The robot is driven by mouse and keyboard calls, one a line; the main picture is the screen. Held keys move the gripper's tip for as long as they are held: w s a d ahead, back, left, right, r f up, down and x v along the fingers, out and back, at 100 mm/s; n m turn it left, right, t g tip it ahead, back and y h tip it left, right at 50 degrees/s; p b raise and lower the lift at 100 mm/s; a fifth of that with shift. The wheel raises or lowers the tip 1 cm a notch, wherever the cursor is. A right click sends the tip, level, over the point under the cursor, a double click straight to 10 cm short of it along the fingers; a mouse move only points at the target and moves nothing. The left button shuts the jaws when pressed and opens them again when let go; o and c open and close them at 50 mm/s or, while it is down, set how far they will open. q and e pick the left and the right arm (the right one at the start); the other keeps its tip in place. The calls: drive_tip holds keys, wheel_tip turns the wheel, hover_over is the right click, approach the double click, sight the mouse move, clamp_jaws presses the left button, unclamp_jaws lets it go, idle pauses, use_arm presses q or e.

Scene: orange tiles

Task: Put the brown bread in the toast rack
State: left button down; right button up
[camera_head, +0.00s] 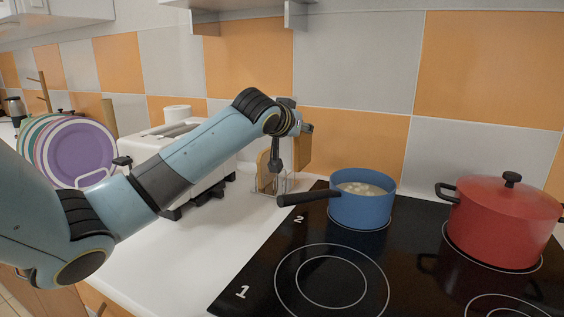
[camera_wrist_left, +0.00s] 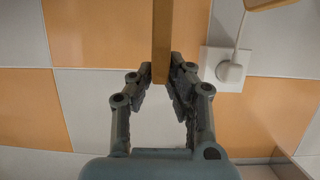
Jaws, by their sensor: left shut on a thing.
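The toast rack (camera_head: 284,187) is a small wire stand on the white counter, left of the hob. A tan slice (camera_head: 263,170) stands upright in its left part. My left gripper (camera_head: 298,133) is above the rack, partly hidden by my own wrist. It is shut on a brown bread slice (camera_head: 306,146). In the left wrist view the slice (camera_wrist_left: 162,38) shows edge-on between the fingertips (camera_wrist_left: 161,75). In the head view the slice is upright over the rack's right side. I cannot tell whether it touches the rack. My right gripper is out of view.
A blue pot (camera_head: 362,207) with its handle toward the rack stands close on the right. A red lidded pot (camera_head: 505,222) is farther right. A white toaster (camera_head: 205,178) and a plate rack (camera_head: 85,180) are left. A wall socket (camera_wrist_left: 225,70) is behind.

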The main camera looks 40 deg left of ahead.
use_arm(q)
drive_tip(key=a+f, duration=0.6)
drive_tip(key=f, duration=0.1)
drive_tip(key=shift+s+f, duration=0.3)
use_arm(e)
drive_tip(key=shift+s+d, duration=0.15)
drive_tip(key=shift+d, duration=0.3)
use_arm(q)
drive_tip(key=c, duration=1.3)
unclamp_jaws()
drive_tip(key=shift+f, duration=0.15)
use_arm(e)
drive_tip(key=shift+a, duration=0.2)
use_arm(q)
drive_tip(key=p+v, duration=0.1)
drive_tip(key=v, duration=1.1)
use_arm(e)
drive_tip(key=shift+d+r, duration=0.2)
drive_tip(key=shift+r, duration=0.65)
